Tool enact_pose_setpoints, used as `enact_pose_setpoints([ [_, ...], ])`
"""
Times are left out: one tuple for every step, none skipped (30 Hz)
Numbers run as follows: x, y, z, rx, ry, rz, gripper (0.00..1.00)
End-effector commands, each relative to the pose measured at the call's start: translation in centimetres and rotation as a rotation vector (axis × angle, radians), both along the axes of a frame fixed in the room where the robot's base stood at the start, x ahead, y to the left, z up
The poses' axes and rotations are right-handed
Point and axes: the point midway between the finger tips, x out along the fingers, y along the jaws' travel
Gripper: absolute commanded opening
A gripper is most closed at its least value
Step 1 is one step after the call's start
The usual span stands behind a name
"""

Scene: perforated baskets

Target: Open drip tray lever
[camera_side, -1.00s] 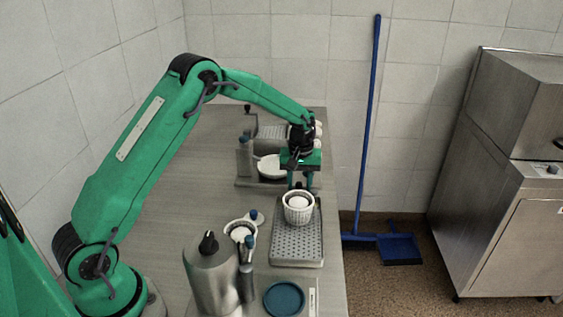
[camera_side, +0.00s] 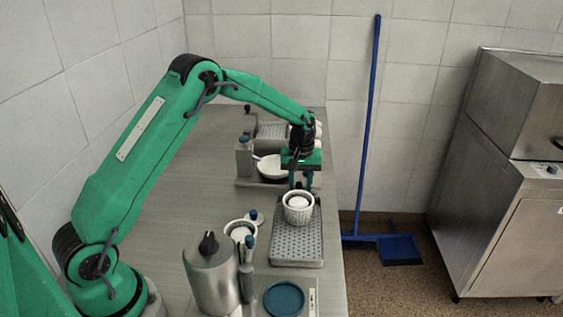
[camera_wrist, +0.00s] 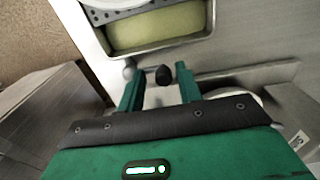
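The drip tray (camera_side: 296,247) is a grey perforated tray near the right edge of the counter. A white ribbed cup (camera_side: 298,214) stands on its far part. In the wrist view, the tray (camera_wrist: 205,33) has a metal rim, with a yellowish-green inside beside a perforated plate. A short lever with a dark knob (camera_wrist: 164,75) sticks out at the tray's edge. My gripper (camera_side: 301,181) points down just behind the cup. In the wrist view, my gripper (camera_wrist: 157,72) is open, its two green fingers on either side of the knob with gaps visible. Contact cannot be told.
A white bowl (camera_side: 271,168) sits on a grey stand behind the tray, close to my gripper. A metal canister (camera_side: 210,275), a small white cup (camera_side: 240,229) and a round blue lid (camera_side: 284,299) stand in front. The counter's left middle is clear.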

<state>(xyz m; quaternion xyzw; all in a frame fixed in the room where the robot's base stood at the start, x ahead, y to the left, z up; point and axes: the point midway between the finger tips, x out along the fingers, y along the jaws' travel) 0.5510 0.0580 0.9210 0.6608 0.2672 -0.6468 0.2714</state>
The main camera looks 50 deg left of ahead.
Motion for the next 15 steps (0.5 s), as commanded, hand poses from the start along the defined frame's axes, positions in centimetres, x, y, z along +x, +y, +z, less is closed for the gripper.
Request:
enact_pose_setpoints([
  [-0.68,0.49,-1.74,-0.003,0.025,0.015,0.34],
  [-0.64,0.52,-1.74,-0.003,0.025,0.016,0.34],
  [-0.58,0.56,-1.75,-0.003,0.025,0.016,0.34],
  [-0.51,0.61,-1.75,-0.003,0.025,0.016,0.34],
  [-0.45,0.66,-1.75,-0.003,0.025,0.016,0.34],
  [-0.36,0.74,-1.76,-0.003,0.025,0.016,0.34],
  [-0.29,0.8,-1.75,-0.003,0.025,0.016,0.34],
  [-0.21,0.86,-1.75,-0.003,0.025,0.016,0.34],
  [-0.08,0.94,-1.74,-0.003,0.025,0.016,0.34],
  [0.01,1.01,-1.74,-0.002,0.025,0.016,0.34],
  [0.1,1.06,-1.73,-0.003,0.024,0.016,0.34],
  [0.18,1.13,-1.72,-0.003,0.024,0.015,0.34],
  [0.23,1.17,-1.73,-0.003,0.024,0.015,0.34],
  [0.27,1.21,-1.74,-0.002,0.025,0.015,0.34],
  [0.29,1.24,-1.77,-0.003,0.027,0.015,0.34],
])
